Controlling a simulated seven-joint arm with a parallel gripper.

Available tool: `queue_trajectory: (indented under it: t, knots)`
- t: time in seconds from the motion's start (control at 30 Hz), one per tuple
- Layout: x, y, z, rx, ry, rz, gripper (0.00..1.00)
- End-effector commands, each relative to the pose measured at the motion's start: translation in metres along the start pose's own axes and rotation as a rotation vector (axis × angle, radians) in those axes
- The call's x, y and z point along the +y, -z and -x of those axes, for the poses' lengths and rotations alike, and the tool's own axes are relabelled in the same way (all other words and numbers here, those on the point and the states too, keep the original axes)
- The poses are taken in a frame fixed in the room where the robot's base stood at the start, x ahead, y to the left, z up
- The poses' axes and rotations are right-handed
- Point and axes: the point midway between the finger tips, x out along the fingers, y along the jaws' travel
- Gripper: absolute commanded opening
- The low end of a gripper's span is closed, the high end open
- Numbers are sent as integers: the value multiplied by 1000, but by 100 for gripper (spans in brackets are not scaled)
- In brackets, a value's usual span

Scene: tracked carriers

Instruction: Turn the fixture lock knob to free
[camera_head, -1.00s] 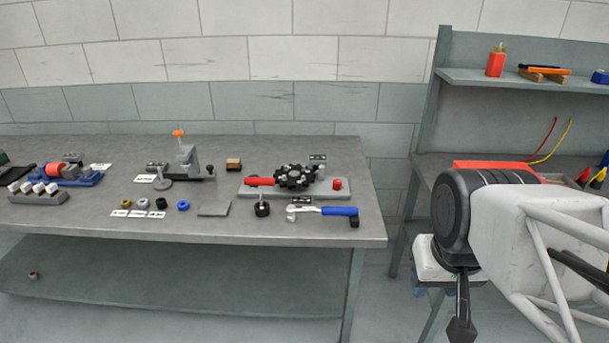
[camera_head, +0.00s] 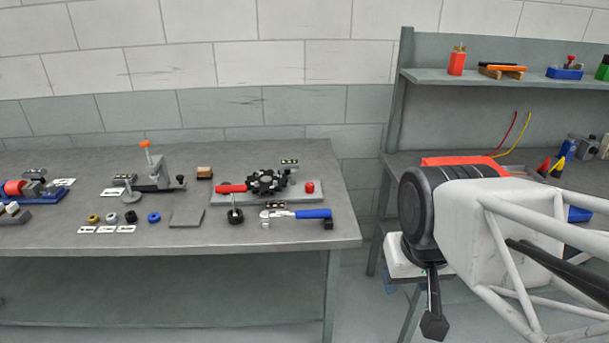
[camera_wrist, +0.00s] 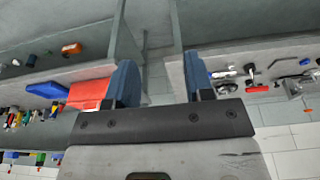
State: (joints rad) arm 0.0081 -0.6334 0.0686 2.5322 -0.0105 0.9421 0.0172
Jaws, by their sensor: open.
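On the left bench a grey fixture plate (camera_head: 222,202) carries a black toothed wheel (camera_head: 267,182), a red bar handle (camera_head: 231,188) and a red knob (camera_head: 310,187). A black round knob (camera_head: 236,215) stands at the plate's front edge. I cannot tell which knob is the lock knob, nor read its setting. My gripper (camera_wrist: 160,80) shows in the wrist view with two blue-grey fingers wide apart and nothing between them. It is far from the fixture. In the head view its fingers cannot be made out; my arm is at the right.
A blue-handled wrench (camera_head: 312,214) lies before the fixture. A clamp with an orange tip (camera_head: 145,144) stands to its left, with small rings (camera_head: 154,217) in front. A second bench with a shelf (camera_head: 500,80) and a red tray (camera_head: 465,161) is behind my arm. A floor gap separates the benches.

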Motion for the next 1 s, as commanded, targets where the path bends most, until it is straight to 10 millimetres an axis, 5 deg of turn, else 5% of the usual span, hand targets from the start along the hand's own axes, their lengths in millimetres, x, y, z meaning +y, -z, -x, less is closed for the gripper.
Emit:
queue_trajectory:
  t: [0.37,1.0]
  knots:
    - [-2,27,3,-11,1,41,61]
    - [-16,167,-2,-62,15,262,61]
